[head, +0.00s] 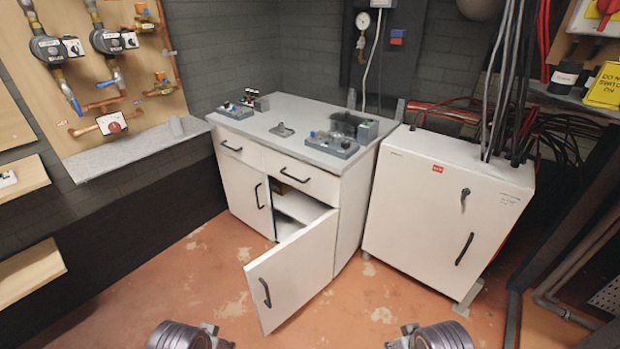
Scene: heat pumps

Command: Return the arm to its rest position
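My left gripper (214,336) shows at the bottom edge of the head view, left of centre, beside the round end of my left arm. My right gripper (402,337) shows at the bottom edge, right of centre, beside the round end of my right arm. Both are apart from the furniture, above the floor in the picture. Most of each gripper is cut off by the frame, so the fingers cannot be made out. I see nothing held in the visible parts.
A white cabinet (229,173) stands ahead, its right lower door (293,275) swung open towards me. A white electrical box (440,210) stands to its right. A pump board (40,100) is on the left wall. The orange floor (190,275) is clear in front.

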